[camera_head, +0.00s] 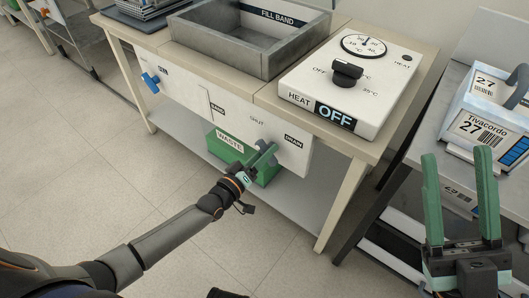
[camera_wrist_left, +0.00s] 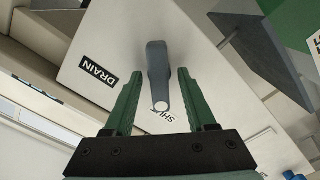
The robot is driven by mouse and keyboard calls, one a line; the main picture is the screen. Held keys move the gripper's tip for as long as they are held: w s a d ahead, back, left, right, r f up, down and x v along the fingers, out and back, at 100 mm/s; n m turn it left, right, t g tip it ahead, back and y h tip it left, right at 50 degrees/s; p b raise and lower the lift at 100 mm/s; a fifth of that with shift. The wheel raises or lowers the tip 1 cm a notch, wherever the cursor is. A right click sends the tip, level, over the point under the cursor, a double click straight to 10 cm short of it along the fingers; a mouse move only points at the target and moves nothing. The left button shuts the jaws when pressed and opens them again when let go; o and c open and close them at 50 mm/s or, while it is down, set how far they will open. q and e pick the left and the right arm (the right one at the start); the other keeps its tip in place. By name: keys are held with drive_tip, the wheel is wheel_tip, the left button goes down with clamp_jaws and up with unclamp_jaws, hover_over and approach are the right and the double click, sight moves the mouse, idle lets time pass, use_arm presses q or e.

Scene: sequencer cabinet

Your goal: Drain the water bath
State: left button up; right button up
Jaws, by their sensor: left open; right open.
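The water bath, a grey open basin (camera_head: 215,50), sits on the bench with a FILL BAND label. Below it, a white front panel (camera_head: 185,93) carries SHUT and DRAIN labels. In the left wrist view, a grey drain lever (camera_wrist_left: 158,75) stands out between the fingers of my left gripper (camera_wrist_left: 158,88), its pale round end by the SHUT label. The gripper is open around the lever; contact cannot be told. In the head view my left gripper (camera_head: 264,154) is at the panel's lower right and hides the lever. My right gripper (camera_head: 458,165) is open and empty at the right.
A green WASTE container (camera_head: 228,147) stands under the panel. A blue tap handle (camera_head: 150,79) is at the panel's left. A heater unit (camera_head: 310,80) with a black knob and an OFF display is right of the basin. A side table with a labelled carrier (camera_head: 480,125) is near my right gripper.

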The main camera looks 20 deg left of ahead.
drive_tip(key=shift+r, duration=0.1)
use_arm(q)
drive_tip(key=p+v, duration=0.3)
drive_tip(key=v, duration=0.9)
drive_tip(key=shift+s, duration=0.2)
use_arm(e)
drive_tip(key=w+m+h, duration=0.2)
drive_tip(key=w+f+h, duration=0.1)
drive_tip(key=h, duration=0.1)
drive_tip(key=shift+d+f+m, duration=0.1)
drive_tip(key=shift+d+m, duration=0.25)
drive_tip(key=shift+m, duration=0.05)
use_arm(q)
drive_tip(key=shift+r, duration=0.1)
